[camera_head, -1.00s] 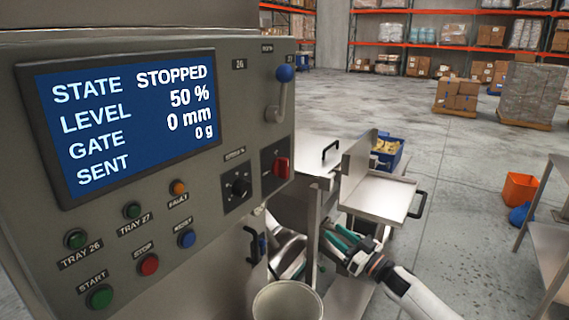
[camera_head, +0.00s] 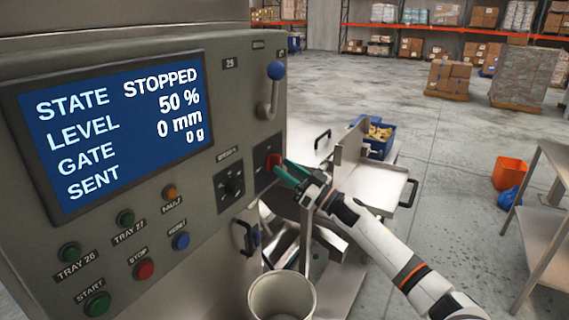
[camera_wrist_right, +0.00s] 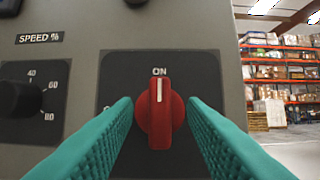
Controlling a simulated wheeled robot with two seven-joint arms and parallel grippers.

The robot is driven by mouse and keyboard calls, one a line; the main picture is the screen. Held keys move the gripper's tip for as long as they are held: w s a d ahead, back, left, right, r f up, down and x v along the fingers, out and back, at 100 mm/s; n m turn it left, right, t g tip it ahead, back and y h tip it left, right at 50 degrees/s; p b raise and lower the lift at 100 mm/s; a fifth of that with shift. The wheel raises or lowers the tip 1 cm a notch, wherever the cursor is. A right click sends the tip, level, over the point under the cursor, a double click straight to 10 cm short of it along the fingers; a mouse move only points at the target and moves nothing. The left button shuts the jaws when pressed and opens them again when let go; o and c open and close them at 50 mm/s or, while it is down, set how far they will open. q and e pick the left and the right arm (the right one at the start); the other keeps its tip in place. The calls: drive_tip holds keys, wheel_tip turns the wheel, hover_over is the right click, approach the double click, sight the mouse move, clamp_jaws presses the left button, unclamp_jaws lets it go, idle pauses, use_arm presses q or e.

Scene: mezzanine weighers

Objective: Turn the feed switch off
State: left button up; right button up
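The feed switch is a red rotary knob (camera_wrist_right: 159,115) on a dark plate, with its white mark pointing up at the word ON. In the head view the red knob (camera_head: 272,162) is at the panel's lower right, partly hidden by my gripper. My right gripper (camera_head: 282,172) is at the knob. In the right wrist view its green fingers (camera_wrist_right: 160,125) are apart, one on each side of the knob, with a gap visible on both sides. My left gripper is not in view.
The control panel (camera_head: 225,120) carries a screen (camera_head: 115,130) reading STOPPED, a SPEED dial (camera_head: 231,186), a blue-topped lever (camera_head: 274,90) and several buttons. A black handle (camera_head: 243,238) and a pale bucket (camera_head: 282,295) are below. An open floor lies to the right.

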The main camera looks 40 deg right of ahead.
drive_tip(key=shift+w+a+r, duration=0.15)
drive_tip(key=shift+w+r, duration=0.05)
drive_tip(key=shift+w, duration=0.35)
clamp_jaws()
